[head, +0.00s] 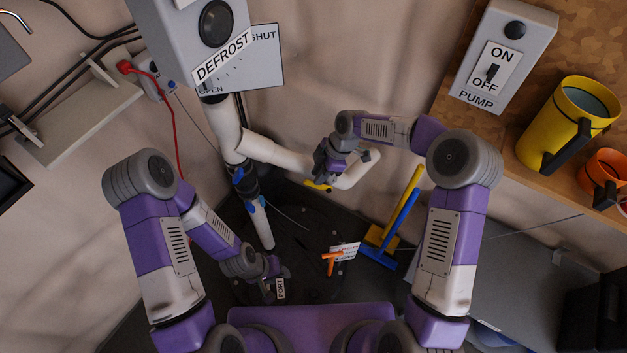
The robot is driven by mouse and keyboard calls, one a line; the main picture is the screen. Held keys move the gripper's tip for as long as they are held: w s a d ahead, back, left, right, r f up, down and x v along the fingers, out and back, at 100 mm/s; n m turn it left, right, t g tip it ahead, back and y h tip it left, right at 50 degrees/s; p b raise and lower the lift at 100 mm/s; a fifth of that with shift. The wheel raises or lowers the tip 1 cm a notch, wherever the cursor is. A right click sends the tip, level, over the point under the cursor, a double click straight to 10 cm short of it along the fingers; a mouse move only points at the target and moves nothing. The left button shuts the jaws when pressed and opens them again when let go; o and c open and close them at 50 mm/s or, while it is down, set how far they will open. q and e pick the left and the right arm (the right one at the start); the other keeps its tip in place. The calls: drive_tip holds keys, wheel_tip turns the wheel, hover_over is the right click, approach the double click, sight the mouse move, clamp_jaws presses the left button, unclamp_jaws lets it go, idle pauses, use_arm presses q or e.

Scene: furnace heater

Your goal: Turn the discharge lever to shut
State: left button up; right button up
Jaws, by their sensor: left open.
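A white pipe (280,155) runs down from the defrost box and branches to the right. My right gripper (325,176) is at this branch, beside a small yellow lever-like part (318,186). I cannot tell whether it touches that part or whether its jaws are open. An orange handle (332,262) with a white tag (345,251) sits low in the middle. No label naming the discharge lever is readable. A plate (262,60) reads SHUT, with OPEN lower left.
The grey DEFROST box (190,45) hangs at the top. A PUMP switch box (503,55), a yellow mug (568,118) and an orange mug (603,172) are on the right shelf. Blue and yellow bars (400,215) stand right of my right gripper. A red cable (165,100) hangs at left.

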drive_tip(key=b+x, duration=0.1)
drive_tip(key=x, duration=0.4)
clamp_jaws()
